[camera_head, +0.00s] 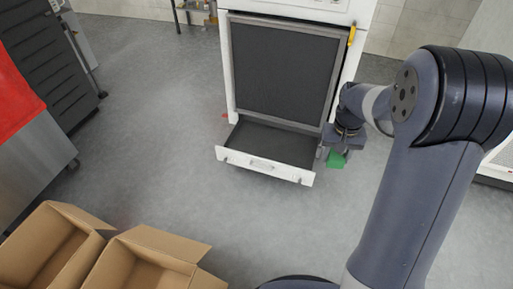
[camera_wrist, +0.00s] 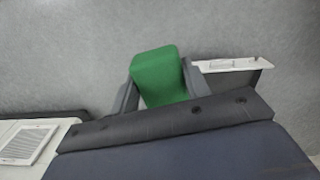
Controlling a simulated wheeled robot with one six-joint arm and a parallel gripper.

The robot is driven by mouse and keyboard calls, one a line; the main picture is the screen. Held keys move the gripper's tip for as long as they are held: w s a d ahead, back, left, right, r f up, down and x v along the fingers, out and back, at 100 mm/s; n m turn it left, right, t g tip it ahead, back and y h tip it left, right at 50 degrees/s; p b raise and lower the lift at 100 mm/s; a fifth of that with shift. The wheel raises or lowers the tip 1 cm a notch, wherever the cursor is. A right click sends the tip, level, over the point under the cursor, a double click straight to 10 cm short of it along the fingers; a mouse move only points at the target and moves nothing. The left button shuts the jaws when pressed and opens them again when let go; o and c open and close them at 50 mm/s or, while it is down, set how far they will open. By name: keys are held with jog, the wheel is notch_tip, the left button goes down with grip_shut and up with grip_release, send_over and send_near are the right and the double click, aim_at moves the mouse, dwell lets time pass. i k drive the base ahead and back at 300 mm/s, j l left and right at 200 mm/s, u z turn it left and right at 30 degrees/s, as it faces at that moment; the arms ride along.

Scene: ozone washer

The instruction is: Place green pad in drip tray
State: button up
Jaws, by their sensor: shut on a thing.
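The green pad (camera_head: 336,160) is held in my gripper (camera_head: 333,150), to the right of the white machine's open drawer in the head view. In the wrist view the green pad (camera_wrist: 160,76) sits between the two grey fingers of my gripper (camera_wrist: 161,90), which are shut on it. The drip tray appears to be the pulled-out drawer (camera_head: 262,165) at the base of the white machine, with a dark inside and a white front. Its white edge (camera_wrist: 230,65) shows at the right of the wrist view. The pad is outside the drawer, over the grey floor.
The white machine (camera_head: 228,60) has a dark panel above the drawer. Two open cardboard boxes (camera_head: 150,262) stand at the lower left. A metal counter with red (camera_head: 15,95) and a dark cabinet (camera_head: 50,60) are at the left. The floor before the drawer is clear.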

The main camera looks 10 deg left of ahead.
aim_at(281, 153)
jog(key=i+l+u, duration=0.1)
jog(key=i+u, duration=0.15)
jog(key=i, duration=0.2)
jog(key=i+l+u, duration=0.25)
jog(key=i, duration=0.25)
jog(key=i+l+u, duration=0.25)
jog(key=i, duration=0.2)
